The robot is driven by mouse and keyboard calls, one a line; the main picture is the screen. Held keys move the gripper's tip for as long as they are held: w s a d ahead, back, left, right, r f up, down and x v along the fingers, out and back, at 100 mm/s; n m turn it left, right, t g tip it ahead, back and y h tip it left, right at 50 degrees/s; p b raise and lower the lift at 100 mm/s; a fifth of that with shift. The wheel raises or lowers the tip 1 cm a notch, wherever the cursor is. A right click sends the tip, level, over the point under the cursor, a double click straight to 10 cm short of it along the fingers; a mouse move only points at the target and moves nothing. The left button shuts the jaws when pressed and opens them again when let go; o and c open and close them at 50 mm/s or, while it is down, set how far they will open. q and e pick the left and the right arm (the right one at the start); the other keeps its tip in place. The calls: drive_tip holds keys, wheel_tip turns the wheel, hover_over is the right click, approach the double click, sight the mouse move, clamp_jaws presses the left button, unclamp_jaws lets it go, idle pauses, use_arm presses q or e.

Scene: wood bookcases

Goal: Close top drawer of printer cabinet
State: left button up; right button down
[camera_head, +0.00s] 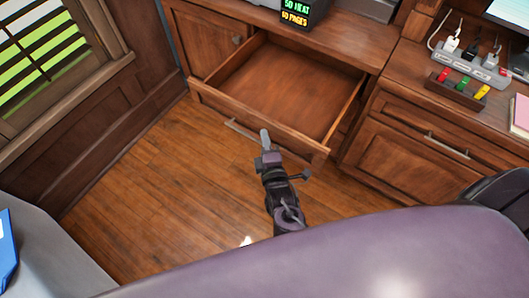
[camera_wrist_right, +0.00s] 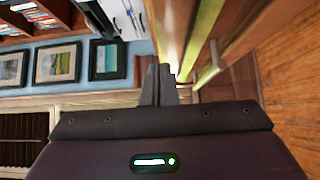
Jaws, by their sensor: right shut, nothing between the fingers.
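The top drawer (camera_head: 285,87) of the wooden printer cabinet (camera_head: 205,38) is pulled well out and is empty. Its front panel (camera_head: 295,140) faces me and carries a long metal handle (camera_head: 240,130). My right gripper (camera_head: 265,138) is shut and empty, with its tips close to the drawer front, right of the handle's middle. I cannot tell whether they touch. In the right wrist view the shut fingers (camera_wrist_right: 158,85) point toward the wooden front, and the handle (camera_wrist_right: 209,65) shows to their right. My left gripper is not in view.
A black display box (camera_head: 302,12) stands on the cabinet top. To the right, a desk with closed drawers (camera_head: 425,130) holds a power strip (camera_head: 472,66) and a block with coloured pieces (camera_head: 460,88). A window wall (camera_head: 60,80) bounds the left. The wooden floor (camera_head: 150,185) before the drawer is clear.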

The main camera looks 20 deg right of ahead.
drive_tip(key=shift+w+d, duration=0.7)
drive_tip(key=shift+d, duration=0.2)
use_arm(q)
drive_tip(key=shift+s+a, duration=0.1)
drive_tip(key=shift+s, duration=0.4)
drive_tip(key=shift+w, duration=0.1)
